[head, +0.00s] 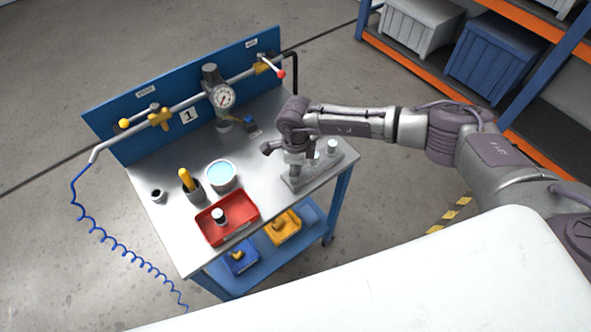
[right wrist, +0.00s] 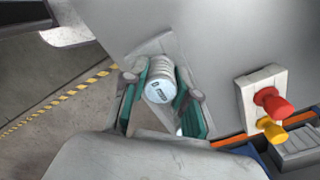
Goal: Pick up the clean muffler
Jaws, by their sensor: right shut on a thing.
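My left gripper is not in view.
A red tray (head: 240,232) with a dark, white-topped part (head: 219,217) lies at the bench front. A tub of blue liquid (head: 221,177) and a cup with a yellow-handled tool (head: 190,186) stand left of the rack. A gauge pipe (head: 222,98) runs along the back panel.

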